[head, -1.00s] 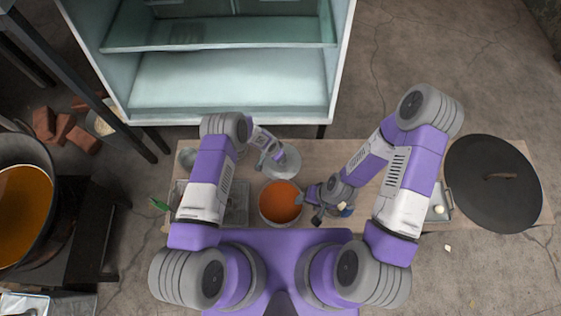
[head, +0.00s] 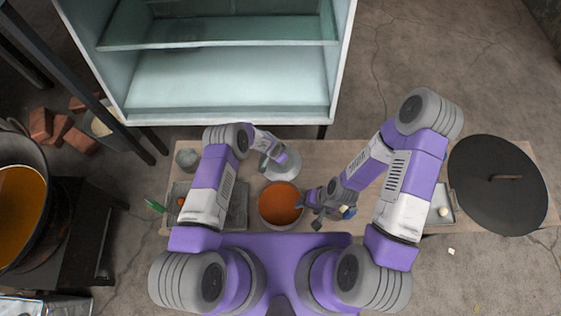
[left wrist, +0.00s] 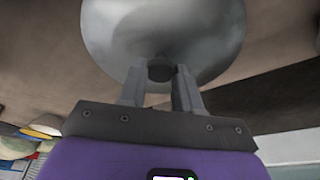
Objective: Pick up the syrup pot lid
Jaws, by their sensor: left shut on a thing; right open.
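A round grey metal lid (head: 285,173) shows in the head view just beyond the pot of orange liquid (head: 281,205). My left gripper (head: 277,158) is over the lid. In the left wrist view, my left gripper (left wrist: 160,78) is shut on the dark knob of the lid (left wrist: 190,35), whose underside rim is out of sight. I cannot tell whether the lid is clear of the table. The pot is uncovered. My right gripper (head: 312,204) is open beside the pot's right rim, and its fingertips are small in the view.
A large dark round lid (head: 490,205) lies at the table's right end, beside a small tray (head: 443,215). A grey tray (head: 238,210) and small grey pot (head: 187,158) are at left. An open fridge (head: 225,85) stands behind the table.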

